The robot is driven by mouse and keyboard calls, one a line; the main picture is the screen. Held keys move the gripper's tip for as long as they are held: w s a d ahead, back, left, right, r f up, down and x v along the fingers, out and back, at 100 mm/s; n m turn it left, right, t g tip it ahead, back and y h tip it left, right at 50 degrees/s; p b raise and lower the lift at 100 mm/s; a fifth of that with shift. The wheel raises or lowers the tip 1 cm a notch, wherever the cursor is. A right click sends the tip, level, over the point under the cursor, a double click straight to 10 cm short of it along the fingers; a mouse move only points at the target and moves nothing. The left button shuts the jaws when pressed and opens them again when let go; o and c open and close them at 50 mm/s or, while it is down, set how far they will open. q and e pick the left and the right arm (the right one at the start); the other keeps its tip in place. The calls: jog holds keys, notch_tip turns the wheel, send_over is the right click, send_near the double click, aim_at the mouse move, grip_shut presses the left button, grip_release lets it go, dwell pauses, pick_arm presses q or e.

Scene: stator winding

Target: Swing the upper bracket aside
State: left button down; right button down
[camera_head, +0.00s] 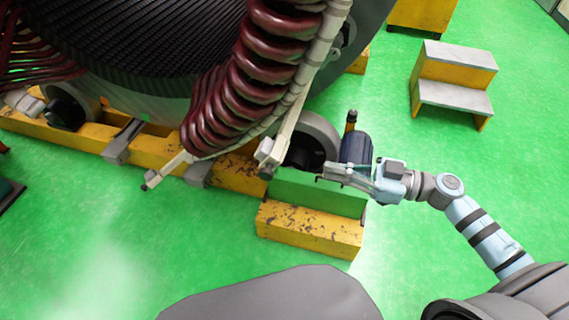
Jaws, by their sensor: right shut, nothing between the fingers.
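The large stator (130,70) fills the upper left, with dark red coil windings (255,70) curving down its side. Pale bracket bars run along the windings. One long bar (315,55) slants down to a grey end block (268,152). Another short pale bar (168,168) sticks out at lower left below the windings. I cannot tell for sure which is the upper bracket. My right gripper (338,173) is shut and empty, to the right of the end block and in front of a dark motor-like cylinder (356,147). It appears apart from the bars. My left gripper is not in view.
A yellow base frame (80,133) with rollers (317,135) supports the stator. A worn yellow block (308,232) with a green top stands below my right gripper. A yellow step stool (455,72) stands at upper right.

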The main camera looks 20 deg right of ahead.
jog(key=w+a+f+b, duration=0.1)
jog(key=w+a+f, duration=0.2)
jog(key=w+a, duration=0.3)
jog(key=shift+w+a, duration=0.2)
jog(key=shift+a, duration=1.5)
jog(key=shift+f, duration=0.1)
jog(key=shift+f, duration=0.1)
